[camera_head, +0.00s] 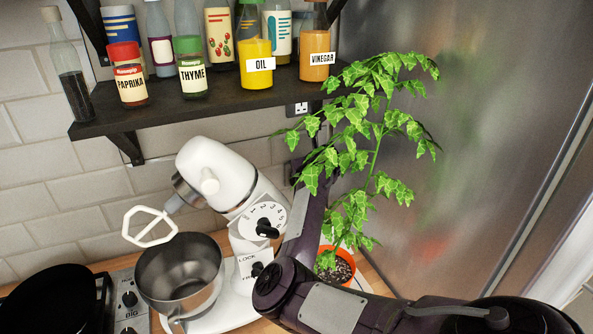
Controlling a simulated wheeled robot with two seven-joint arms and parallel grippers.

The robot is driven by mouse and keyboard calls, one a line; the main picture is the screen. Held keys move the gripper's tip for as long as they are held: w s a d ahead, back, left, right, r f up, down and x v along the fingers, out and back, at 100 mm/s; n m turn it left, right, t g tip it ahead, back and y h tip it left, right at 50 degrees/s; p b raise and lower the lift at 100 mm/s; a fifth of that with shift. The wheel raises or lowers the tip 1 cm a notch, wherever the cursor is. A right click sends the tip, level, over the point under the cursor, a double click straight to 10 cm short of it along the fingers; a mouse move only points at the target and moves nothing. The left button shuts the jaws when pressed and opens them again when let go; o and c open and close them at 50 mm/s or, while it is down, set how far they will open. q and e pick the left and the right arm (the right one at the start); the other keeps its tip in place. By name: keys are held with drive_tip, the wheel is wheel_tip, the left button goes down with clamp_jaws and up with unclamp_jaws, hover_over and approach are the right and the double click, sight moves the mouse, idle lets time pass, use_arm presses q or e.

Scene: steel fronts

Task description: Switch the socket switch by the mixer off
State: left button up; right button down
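The wall socket (298,109) shows as a small white plate under the shelf, right of the mixer. It is partly hidden by the shelf and plant leaves, and I cannot make out its switch position. The white stand mixer (215,172) has its head tilted up, its beater raised and a steel bowl (178,271) below. My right arm comes in from the lower right and reaches up between mixer and plant. Its dark end, seemingly the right gripper (291,172), is below the socket; leaves and my arm hide its fingers. My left gripper is out of view.
A potted plant (363,205) stands close to my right arm, its leaves by the socket. A dark shelf (190,105) with several bottles and jars overhangs the wall. A steel fridge front (480,130) is at right. A black pan (50,300) is at lower left.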

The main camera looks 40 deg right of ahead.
drive_tip(key=shift+w+d+b, duration=0.1)
drive_tip(key=shift+w+b, duration=0.3)
drive_tip(key=shift+w, duration=0.1)
idle(0.8)
drive_tip(key=shift+s+r, duration=0.1)
drive_tip(key=f+p+v, duration=0.1)
drive_tip(key=p+v, duration=0.3)
drive_tip(key=v, duration=0.3)
drive_tip(key=shift+s+p, duration=0.3)
drive_tip(key=shift+s, duration=0.15)
idle(0.6)
